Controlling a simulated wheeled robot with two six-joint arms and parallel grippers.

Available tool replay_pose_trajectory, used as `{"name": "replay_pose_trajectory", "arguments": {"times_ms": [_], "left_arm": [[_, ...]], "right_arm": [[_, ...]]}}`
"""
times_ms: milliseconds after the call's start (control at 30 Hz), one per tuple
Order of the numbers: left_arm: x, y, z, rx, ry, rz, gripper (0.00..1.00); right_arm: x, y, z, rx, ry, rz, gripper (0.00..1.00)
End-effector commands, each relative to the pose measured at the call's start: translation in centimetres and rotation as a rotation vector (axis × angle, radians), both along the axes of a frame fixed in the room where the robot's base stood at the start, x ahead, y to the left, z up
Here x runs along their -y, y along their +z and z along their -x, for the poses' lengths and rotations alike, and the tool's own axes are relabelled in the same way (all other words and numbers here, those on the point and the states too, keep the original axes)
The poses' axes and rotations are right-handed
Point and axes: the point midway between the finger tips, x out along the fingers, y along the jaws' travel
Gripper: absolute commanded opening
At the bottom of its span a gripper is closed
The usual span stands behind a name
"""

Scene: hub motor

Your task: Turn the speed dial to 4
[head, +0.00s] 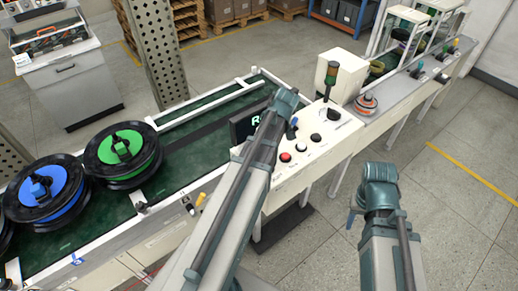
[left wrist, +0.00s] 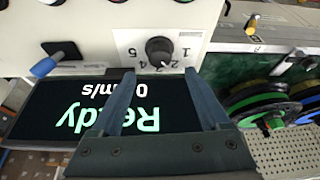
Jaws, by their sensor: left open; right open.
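The speed dial (left wrist: 160,50) is a black round knob on a white plate with printed numbers, upside down in the left wrist view. In the head view my left arm hides the dial. My right gripper (head: 354,211) is open and empty, over the floor right of the control panel (head: 317,160).
A display (left wrist: 90,108) reads "Ready" beside the dial. A blue-handled lever (left wrist: 46,66) stands near it. The panel also has a red button (head: 285,157) and black knobs (head: 334,114). Spools with green (head: 123,146) and blue (head: 46,188) hubs sit on the conveyor. Floor at right is clear.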

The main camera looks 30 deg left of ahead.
Motion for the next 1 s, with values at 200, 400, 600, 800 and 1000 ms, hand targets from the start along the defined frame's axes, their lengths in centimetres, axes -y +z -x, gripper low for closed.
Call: {"name": "replay_pose_trajectory", "arguments": {"times_ms": [200, 400, 600, 800, 1000], "left_arm": [[-1.3, -3.9, -0.4, 0.000, 0.001, 0.000, 0.79], [-2.2, -5.8, -0.7, -0.001, 0.000, 0.000, 0.79], [-2.4, -6.1, -0.7, 0.000, 0.000, 0.000, 0.79], [-2.4, -6.0, -0.7, 0.000, -0.001, 0.000, 0.74], [-2.4, -6.0, -0.7, 0.000, 0.000, 0.000, 0.38]], "right_arm": [[0.0, -3.9, 0.0, 0.000, -0.002, 0.000, 0.50], [0.0, -5.8, 0.0, 0.000, -0.002, 0.000, 0.50], [0.0, -6.1, 0.0, 0.000, -0.002, 0.000, 0.50], [0.0, -6.0, 0.0, 0.000, -0.002, 0.000, 0.50], [0.0, -6.0, 0.0, 0.000, -0.002, 0.000, 0.50]]}}
